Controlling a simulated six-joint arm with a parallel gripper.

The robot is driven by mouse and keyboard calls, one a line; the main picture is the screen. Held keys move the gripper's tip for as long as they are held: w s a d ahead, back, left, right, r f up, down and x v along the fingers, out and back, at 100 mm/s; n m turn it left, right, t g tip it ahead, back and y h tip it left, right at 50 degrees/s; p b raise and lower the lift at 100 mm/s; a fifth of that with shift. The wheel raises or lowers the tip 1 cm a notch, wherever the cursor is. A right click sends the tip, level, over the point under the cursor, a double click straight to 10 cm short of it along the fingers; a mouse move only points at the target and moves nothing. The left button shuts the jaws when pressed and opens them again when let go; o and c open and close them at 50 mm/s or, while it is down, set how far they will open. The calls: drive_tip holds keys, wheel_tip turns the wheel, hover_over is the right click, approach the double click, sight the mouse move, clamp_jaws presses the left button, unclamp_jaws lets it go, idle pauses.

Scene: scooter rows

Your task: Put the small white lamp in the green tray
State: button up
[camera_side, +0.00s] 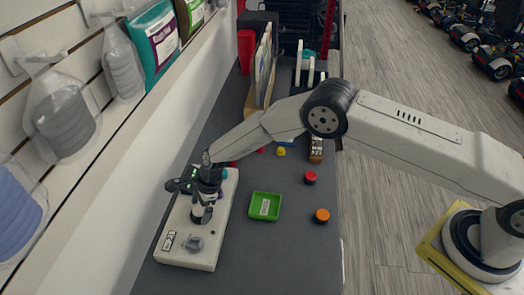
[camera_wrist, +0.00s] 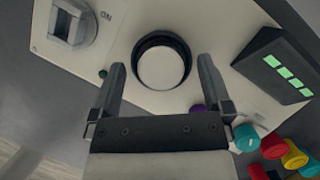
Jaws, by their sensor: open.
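The small white lamp (camera_wrist: 163,66) appears as a round white disc in a black ring, set on a pale panel (camera_wrist: 125,35) in the wrist view. My gripper (camera_wrist: 162,70) is open, with one finger on each side of the lamp and apart from it. In the side view my gripper (camera_side: 202,214) points down over the pale panel (camera_side: 206,258) and hides the lamp. The green tray (camera_side: 265,207) lies on the dark table to the right of the panel, with a pale label on its floor.
The panel carries a switch (camera_wrist: 72,24) marked ON and a box with green lit bars (camera_wrist: 288,74). Several coloured caps lie beyond the panel, including a teal one (camera_wrist: 246,138). Red (camera_side: 310,177) and orange (camera_side: 322,215) knobs stand right of the tray. The table front is clear.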

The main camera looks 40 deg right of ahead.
sight(195, 211)
drive_tip(key=shift+c, duration=0.2)
idle(0.3)
clamp_jaws()
drive_tip(key=shift+r, duration=0.1)
drive_tip(key=shift+r, duration=1.6)
drive_tip(key=s+d+r, duration=0.6)
drive_tip(key=s+r, duration=0.3)
drive_tip(key=s, duration=0.3)
drive_tip(key=shift+s+r, duration=0.3)
